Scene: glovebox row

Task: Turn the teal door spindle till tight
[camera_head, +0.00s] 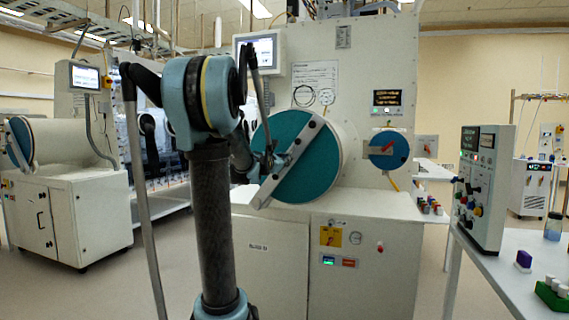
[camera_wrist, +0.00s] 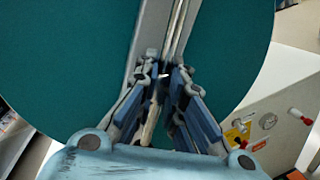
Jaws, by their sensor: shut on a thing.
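The teal round door (camera_head: 312,172) closes the end of a white cylinder on the middle machine. A grey bar (camera_head: 287,163) crosses it at a slant. My gripper (camera_head: 272,160) is at the middle of the door, in front of the bar, where the spindle sits. In the wrist view my gripper (camera_wrist: 165,78) is closed in on the spindle (camera_wrist: 163,76), with the teal door (camera_wrist: 235,40) and the bar (camera_wrist: 150,35) behind. The fingers hide most of the spindle, so its angle and tightness cannot be told.
A smaller blue round port (camera_head: 388,149) is on the same machine's right. A control box (camera_head: 482,185) stands on a table at the right with a green rack (camera_head: 552,294). A similar machine (camera_head: 65,200) is at the left. Floor shows between the machines.

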